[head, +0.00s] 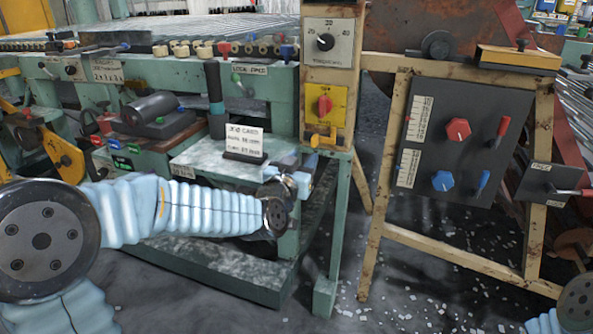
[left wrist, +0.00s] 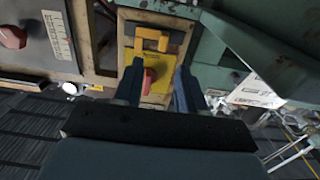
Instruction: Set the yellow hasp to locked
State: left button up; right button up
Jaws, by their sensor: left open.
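The yellow hasp (head: 323,138) is at the lower end of a yellow plate (head: 340,100) on a tan post. A red knob (head: 325,105) sits above it on the same plate. My left gripper (head: 293,182) is below and a little left of the hasp, apart from it. In the left wrist view, which looks upside down, the hasp (left wrist: 152,38) lies beyond the open fingers (left wrist: 158,85), and the red knob (left wrist: 149,78) shows between them. The gripper is empty. My right gripper is out of view; only part of my right arm shows.
A dial panel (head: 329,43) is above the yellow plate. A white card (head: 245,140) stands on the bench shelf left of my gripper. A dark panel with red and blue knobs (head: 455,140) hangs on the frame at right. Floor between them has scattered shards.

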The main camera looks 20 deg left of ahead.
pick_arm(q)
jog(key=s, duration=0.4)
jog(key=shift+f, duration=0.1)
jog(key=s+d+f+g+h+p, duration=0.2)
jog(key=f+g, duration=0.5)
jog(key=f, duration=1.7)
jog(key=s+d+f+n+g+p, duration=0.1)
jog(key=s+d+f+g, duration=0.2)
jog(key=s+f, duration=0.7)
jog(key=s+d+f+n+g+h+p, duration=0.1)
jog(key=s+d+f+g, duration=0.1)
jog(key=s+f+g, duration=0.5)
jog(key=s+f, duration=0.4)
jog(key=s, duration=0.1)
jog(key=shift+s+d+f+h, duration=0.2)
jog(key=shift+s+d+h, duration=0.1)
jog(key=shift+s+d, duration=0.1)
jog(key=shift+w, duration=0.15)
